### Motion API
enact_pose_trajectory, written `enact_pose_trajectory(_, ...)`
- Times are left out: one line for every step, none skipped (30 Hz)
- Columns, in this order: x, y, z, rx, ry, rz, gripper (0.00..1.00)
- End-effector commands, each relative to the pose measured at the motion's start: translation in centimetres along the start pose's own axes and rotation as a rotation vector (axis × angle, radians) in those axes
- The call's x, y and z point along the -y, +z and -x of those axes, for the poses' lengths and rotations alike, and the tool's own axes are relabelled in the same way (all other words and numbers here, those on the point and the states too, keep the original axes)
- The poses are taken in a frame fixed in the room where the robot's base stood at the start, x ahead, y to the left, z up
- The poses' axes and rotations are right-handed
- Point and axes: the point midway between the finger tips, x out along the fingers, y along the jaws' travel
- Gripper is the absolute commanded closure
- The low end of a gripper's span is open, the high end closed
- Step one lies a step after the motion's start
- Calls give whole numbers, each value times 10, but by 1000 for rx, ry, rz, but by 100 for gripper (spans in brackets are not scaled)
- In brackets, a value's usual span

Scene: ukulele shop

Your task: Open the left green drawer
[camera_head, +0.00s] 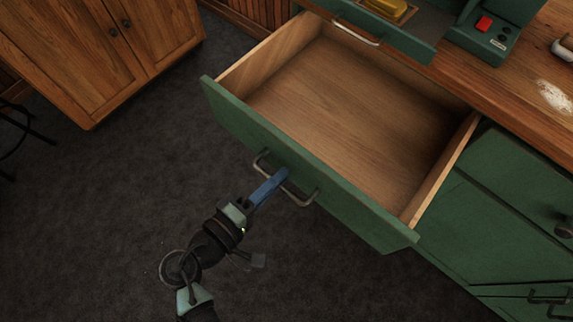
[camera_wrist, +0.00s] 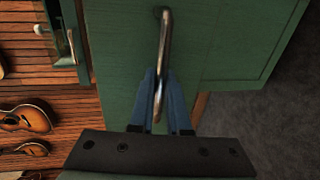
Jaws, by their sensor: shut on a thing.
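The left green drawer (camera_head: 300,165) is pulled far out of the counter in the head view, and its bare wooden inside shows empty. Its metal bar handle (camera_head: 296,196) is on the front panel. My gripper (camera_head: 277,178) has blue fingers and is shut on this handle near its middle. In the wrist view the handle (camera_wrist: 165,45) runs between the two blue fingers of my gripper (camera_wrist: 159,85), and the green drawer front (camera_wrist: 125,50) fills the area behind it.
A wooden cabinet (camera_head: 105,45) stands at the upper left. Dark floor (camera_head: 100,220) is open around my arm. Green cabinet fronts (camera_head: 500,225) are at the right. A green device with a red button (camera_head: 484,23) stands on the countertop. Ukuleles (camera_wrist: 25,119) show in the wrist view.

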Motion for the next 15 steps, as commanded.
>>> enact_pose_trajectory(0, -1, 5, -3, 0, 0, 100)
enact_pose_trajectory(1, -1, 7, -3, 0, 0, 100)
enact_pose_trajectory(1, -1, 9, -2, 1, 0, 100)
enact_pose_trajectory(2, 0, 10, -1, 1, 0, 100)
enact_pose_trajectory(2, 0, 12, -1, 1, -1, 100)
enact_pose_trajectory(2, 0, 12, 0, 1, -1, 100)
enact_pose_trajectory(2, 0, 13, 0, 1, -1, 100)
enact_pose_trajectory(2, 0, 13, 0, 1, -2, 100)
enact_pose_trajectory(2, 0, 14, 0, 1, -2, 100)
enact_pose_trajectory(2, 0, 14, 0, 1, -2, 100)
enact_pose_trajectory(2, 0, 14, 0, 1, -2, 100)
enact_pose_trajectory(2, 0, 14, 0, 1, -2, 100)
enact_pose_trajectory(2, 0, 14, 0, 1, -2, 100)
enact_pose_trajectory(2, 0, 14, 0, 1, -2, 100)
enact_pose_trajectory(2, 0, 14, 0, 1, -2, 100)
